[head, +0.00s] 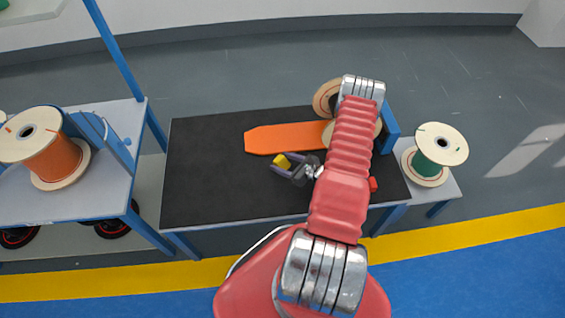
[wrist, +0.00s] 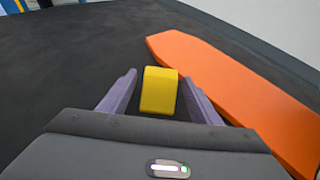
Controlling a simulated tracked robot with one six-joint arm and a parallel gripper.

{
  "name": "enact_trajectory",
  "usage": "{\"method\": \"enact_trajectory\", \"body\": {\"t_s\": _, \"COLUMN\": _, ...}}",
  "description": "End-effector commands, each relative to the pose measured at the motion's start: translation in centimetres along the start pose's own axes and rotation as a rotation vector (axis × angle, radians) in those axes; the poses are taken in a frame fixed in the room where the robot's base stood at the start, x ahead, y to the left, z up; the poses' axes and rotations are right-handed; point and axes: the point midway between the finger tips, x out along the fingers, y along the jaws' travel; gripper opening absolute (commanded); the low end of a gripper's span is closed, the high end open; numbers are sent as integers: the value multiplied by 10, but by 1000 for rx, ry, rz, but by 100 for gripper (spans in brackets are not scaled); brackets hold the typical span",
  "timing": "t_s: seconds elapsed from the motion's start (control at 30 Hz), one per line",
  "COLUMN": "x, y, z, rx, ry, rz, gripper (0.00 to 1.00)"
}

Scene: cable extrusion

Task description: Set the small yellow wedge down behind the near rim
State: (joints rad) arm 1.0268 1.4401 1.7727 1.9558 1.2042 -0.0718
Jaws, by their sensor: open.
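The small yellow wedge (head: 282,161) is on or just above the black table top, left of my arm. In the wrist view the wedge (wrist: 159,90) lies between my two purple-grey fingers, with a narrow gap on each side. My gripper (head: 287,167) is open around it; it also shows in the wrist view (wrist: 158,98). A wooden reel (head: 325,97) stands at the table's far right, with a pale round rim farther back and another nearer one (head: 328,133), largely hidden behind my arm.
An orange tapered slab (head: 285,138) lies just behind my gripper; it is at right in the wrist view (wrist: 235,90). A blue bracket (head: 390,130) stands beside the reel. A small red block (head: 373,184) is right of my arm. The black table top (head: 215,175) is clear at left.

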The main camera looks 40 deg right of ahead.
Motion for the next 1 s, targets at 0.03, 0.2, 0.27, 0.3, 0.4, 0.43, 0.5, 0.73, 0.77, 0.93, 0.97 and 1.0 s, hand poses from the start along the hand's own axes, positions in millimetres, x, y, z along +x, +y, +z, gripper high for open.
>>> {"method": "enact_trajectory", "body": {"t_s": 0.03, "x": 0, "y": 0, "z": 0, "rx": 0, "ry": 0, "rz": 0, "gripper": 57}}
{"method": "enact_trajectory", "body": {"t_s": 0.2, "x": 0, "y": 0, "z": 1, "rx": 0, "ry": 0, "rz": 0, "gripper": 57}}
{"method": "enact_trajectory", "body": {"t_s": 0.27, "x": -1, "y": 0, "z": 2, "rx": 0, "ry": 0, "rz": 0, "gripper": 57}}
{"method": "enact_trajectory", "body": {"t_s": 0.3, "x": -4, "y": 0, "z": 2, "rx": 0, "ry": 0, "rz": -1, "gripper": 57}}
{"method": "enact_trajectory", "body": {"t_s": 0.4, "x": -12, "y": -1, "z": 2, "rx": 1, "ry": 0, "rz": -3, "gripper": 57}}
{"method": "enact_trajectory", "body": {"t_s": 0.43, "x": -16, "y": -1, "z": 2, "rx": 1, "ry": 0, "rz": -3, "gripper": 57}}
{"method": "enact_trajectory", "body": {"t_s": 0.5, "x": -25, "y": -1, "z": 2, "rx": 3, "ry": 0, "rz": -3, "gripper": 57}}
{"method": "enact_trajectory", "body": {"t_s": 0.73, "x": -58, "y": -1, "z": 2, "rx": 1, "ry": 0, "rz": -3, "gripper": 57}}
{"method": "enact_trajectory", "body": {"t_s": 0.77, "x": -63, "y": -1, "z": 2, "rx": 2, "ry": 0, "rz": -3, "gripper": 57}}
{"method": "enact_trajectory", "body": {"t_s": 0.93, "x": -87, "y": -1, "z": 2, "rx": 1, "ry": 0, "rz": -2, "gripper": 57}}
{"method": "enact_trajectory", "body": {"t_s": 0.97, "x": -91, "y": -1, "z": 2, "rx": 2, "ry": 0, "rz": -3, "gripper": 57}}
{"method": "enact_trajectory", "body": {"t_s": 1.0, "x": -97, "y": -1, "z": 2, "rx": 1, "ry": 0, "rz": -3, "gripper": 57}}
